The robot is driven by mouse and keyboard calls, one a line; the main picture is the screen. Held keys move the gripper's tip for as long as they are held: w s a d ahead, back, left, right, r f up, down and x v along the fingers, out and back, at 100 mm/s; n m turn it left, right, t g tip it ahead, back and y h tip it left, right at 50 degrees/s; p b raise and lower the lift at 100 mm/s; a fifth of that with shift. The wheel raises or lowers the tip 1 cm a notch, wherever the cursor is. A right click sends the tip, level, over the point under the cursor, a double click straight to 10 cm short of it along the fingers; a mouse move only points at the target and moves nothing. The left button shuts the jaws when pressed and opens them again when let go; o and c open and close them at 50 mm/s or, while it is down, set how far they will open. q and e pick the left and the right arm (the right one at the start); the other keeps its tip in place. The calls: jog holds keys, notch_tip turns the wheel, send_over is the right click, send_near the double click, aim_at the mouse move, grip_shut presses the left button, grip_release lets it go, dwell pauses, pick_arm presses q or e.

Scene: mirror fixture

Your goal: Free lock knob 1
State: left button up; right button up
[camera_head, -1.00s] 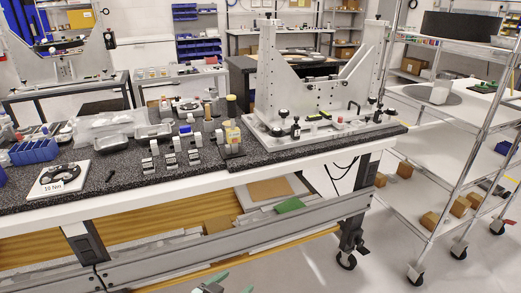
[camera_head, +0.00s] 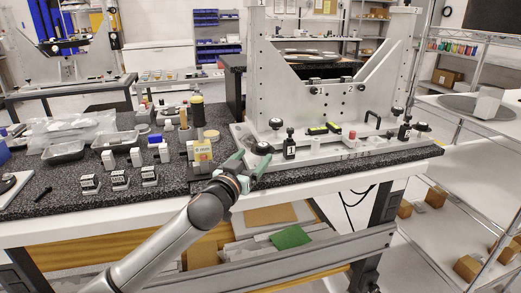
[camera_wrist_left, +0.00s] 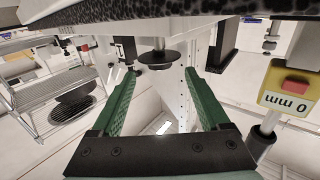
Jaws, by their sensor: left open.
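The mirror fixture (camera_head: 320,72) is a pale grey upright plate on a grey base on the dark speckled bench. A round dark knob (camera_head: 262,148) sits at the left front of its base, beside my left gripper (camera_head: 252,163). In the left wrist view a dark disc-shaped knob (camera_wrist_left: 159,58) shows between and just beyond the green fingertips of the left gripper (camera_wrist_left: 161,76). The fingers are apart and empty; I see no contact. Other black knobs stand on the fixture, one on the plate (camera_head: 275,123) and one on the base (camera_head: 290,143).
A wire shelf (camera_head: 470,150) stands right.

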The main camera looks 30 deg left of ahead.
aim_at(260, 150)
pick_arm(q)
jog(key=shift+w+a, duration=0.15)
jog(key=shift+w, duration=0.75)
jog(key=shift+w+a, duration=0.2)
jog(key=shift+w, duration=0.7)
jog(key=shift+w+a, duration=0.15)
jog(key=shift+w, duration=0.75)
grip_shut()
